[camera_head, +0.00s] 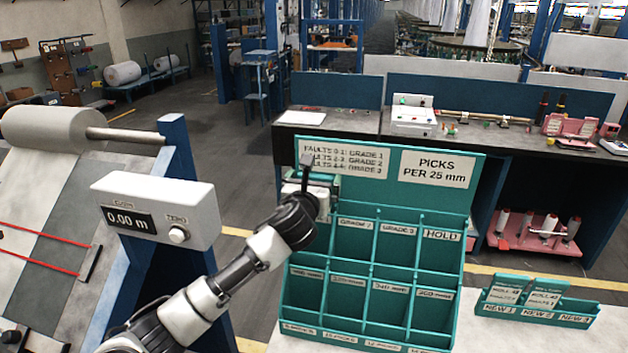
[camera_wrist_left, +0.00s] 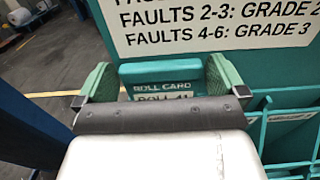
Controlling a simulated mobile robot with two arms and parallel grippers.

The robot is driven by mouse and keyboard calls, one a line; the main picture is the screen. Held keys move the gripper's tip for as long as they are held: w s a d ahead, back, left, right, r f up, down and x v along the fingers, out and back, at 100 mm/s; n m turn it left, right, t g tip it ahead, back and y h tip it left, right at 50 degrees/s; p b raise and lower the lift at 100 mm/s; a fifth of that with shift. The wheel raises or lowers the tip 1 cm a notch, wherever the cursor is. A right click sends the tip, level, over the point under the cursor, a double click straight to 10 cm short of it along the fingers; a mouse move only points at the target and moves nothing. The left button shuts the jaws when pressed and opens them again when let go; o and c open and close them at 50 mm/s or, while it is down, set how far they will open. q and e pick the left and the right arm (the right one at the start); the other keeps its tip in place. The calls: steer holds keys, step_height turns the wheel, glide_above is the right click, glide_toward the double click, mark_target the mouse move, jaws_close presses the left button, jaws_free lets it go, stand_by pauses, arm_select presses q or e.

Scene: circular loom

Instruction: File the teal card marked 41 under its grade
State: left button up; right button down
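The teal card marked ROLL 41 (camera_wrist_left: 160,76) is between the two green fingers of my left gripper in the left wrist view. The fingers meet its side edges, and a dark bar hides its lower part. In the head view my left gripper (camera_head: 322,182) is at the upper left of the teal sorting rack (camera_head: 400,195), in front of the fault-grade sign (camera_head: 345,160). It covers the leftmost upper compartment and its label. The GRADE 2 (camera_head: 355,226), GRADE 3 (camera_head: 398,230) and HOLD (camera_head: 441,236) compartments look empty. My right gripper is not in view.
A teal tray (camera_head: 590,312) marked NEW 1 to NEW 3 holds other cards at the right. A white meter (camera_head: 155,210) reading 0.00 m stands left of my arm, near the fabric roll (camera_head: 45,128). A bench (camera_head: 500,135) stands behind the rack.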

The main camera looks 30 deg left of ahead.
arm_select(q)
steer(key=b+v, duration=0.3)
steer(key=v, duration=0.8)
steer(key=shift+w, duration=0.1)
stand_by(0.5)
